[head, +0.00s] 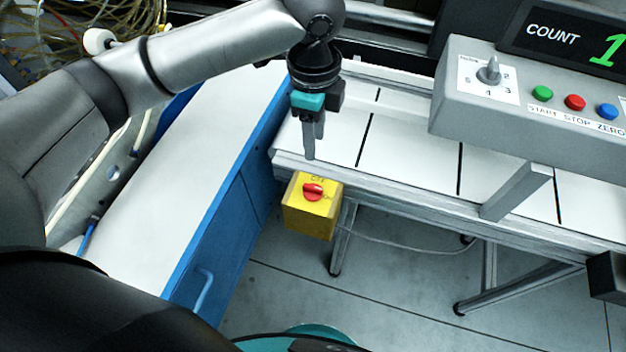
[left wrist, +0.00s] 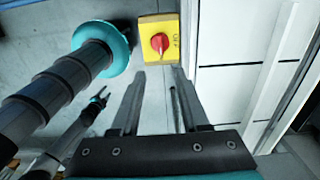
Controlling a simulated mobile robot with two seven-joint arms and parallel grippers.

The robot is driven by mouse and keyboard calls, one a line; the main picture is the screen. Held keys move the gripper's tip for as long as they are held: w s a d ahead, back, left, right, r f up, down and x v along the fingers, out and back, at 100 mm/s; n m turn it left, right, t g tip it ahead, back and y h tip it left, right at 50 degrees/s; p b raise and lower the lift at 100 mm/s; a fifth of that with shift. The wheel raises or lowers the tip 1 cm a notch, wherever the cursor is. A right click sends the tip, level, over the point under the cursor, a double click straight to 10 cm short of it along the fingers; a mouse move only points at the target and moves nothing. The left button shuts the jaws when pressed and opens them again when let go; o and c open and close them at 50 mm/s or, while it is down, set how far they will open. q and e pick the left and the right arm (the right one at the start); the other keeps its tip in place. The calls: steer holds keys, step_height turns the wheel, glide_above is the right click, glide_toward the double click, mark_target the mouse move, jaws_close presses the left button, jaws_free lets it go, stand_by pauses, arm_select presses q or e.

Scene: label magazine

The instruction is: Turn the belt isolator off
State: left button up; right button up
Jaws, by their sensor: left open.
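The belt isolator is a yellow box (head: 310,222) below the near left end of the conveyor. Its red knob (head: 313,191) sits on the top face, lying roughly crosswise, with small lettering above and to its right. In the left wrist view the red knob (left wrist: 160,43) shows just beyond the fingertips. My left gripper (head: 313,157) points down above and behind the box, apart from the knob. In the left wrist view the left gripper (left wrist: 157,72) has its fingers apart with nothing between them. What seems to be my right gripper (left wrist: 104,94) is small at the left; its jaws are unclear.
The white conveyor belt (head: 410,145) runs right behind the isolator. A grey control box (head: 470,110) with a dial, coloured buttons and a count display stands over it. A blue cabinet (head: 225,235) with a white top stands left. The floor (head: 390,295) in front is mostly clear.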

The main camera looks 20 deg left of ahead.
mark_target(313, 187)
arm_select(q)
step_height(313, 187, down, 15)
steer(key=b, duration=0.4)
steer(key=shift+w+a, duration=0.1)
steer(key=shift+a, duration=0.05)
jaws_close()
stand_by(0.3)
